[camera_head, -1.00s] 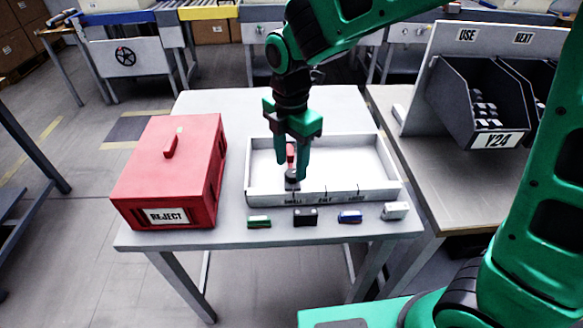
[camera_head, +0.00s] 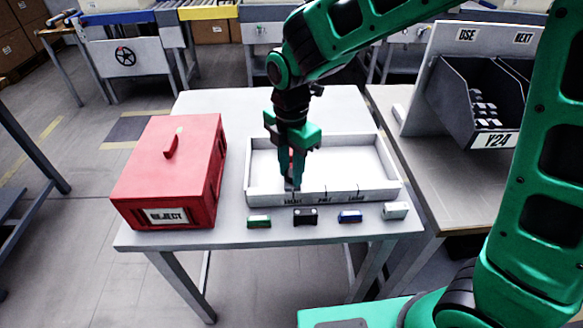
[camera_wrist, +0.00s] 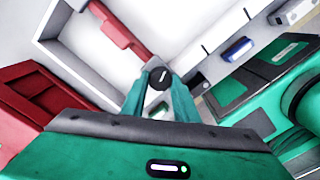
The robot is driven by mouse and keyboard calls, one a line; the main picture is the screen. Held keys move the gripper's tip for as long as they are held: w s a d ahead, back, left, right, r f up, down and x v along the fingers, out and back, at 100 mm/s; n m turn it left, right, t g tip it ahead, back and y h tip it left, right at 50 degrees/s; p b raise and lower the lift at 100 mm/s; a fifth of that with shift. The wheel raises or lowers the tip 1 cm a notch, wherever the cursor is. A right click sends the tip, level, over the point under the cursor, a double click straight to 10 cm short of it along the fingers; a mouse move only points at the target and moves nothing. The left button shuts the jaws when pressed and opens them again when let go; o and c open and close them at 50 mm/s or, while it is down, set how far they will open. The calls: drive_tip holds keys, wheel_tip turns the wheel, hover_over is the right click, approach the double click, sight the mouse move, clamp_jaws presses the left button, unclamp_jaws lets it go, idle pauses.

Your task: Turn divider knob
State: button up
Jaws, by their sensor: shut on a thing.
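A white tray (camera_head: 376,190) stands on the table, with labels and short dark marks along its front wall. In the wrist view, a round dark knob (camera_wrist: 160,77) with a white pointer line sits at the near end of a red divider bar (camera_wrist: 121,32) in the tray. My gripper (camera_head: 291,183) points down at the tray's front left part. In the wrist view, its two green fingers (camera_wrist: 159,86) are shut on the knob, one on each side. In the head view, my fingers hide most of the knob and divider.
A red REJECT box (camera_head: 165,175) stands left of the tray. Several small parts, including a green one (camera_head: 259,221) and a blue one (camera_head: 350,216), lie along the table's front edge. A dark Y24 bin (camera_head: 480,105) stands at right.

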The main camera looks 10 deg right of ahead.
drive_tip(key=shift+w+m, duration=0.1)
drive_tip(key=shift+m, duration=0.3)
drive_tip(key=m, duration=0.4)
drive_tip(key=shift+w+m, duration=0.1)
drive_tip(key=shift+m, duration=0.3)
drive_tip(key=m, duration=0.5)
drive_tip(key=shift+w+r+m, duration=0.1)
drive_tip(key=shift+w+m, duration=0.05)
drive_tip(key=shift+m, duration=0.15)
drive_tip(key=m, duration=0.5)
drive_tip(key=shift+w, duration=0.1)
drive_tip(key=m, duration=0.5)
drive_tip(key=shift+w+d, duration=0.1)
drive_tip(key=o, duration=1.1)
drive_tip(key=shift+c, duration=0.2)
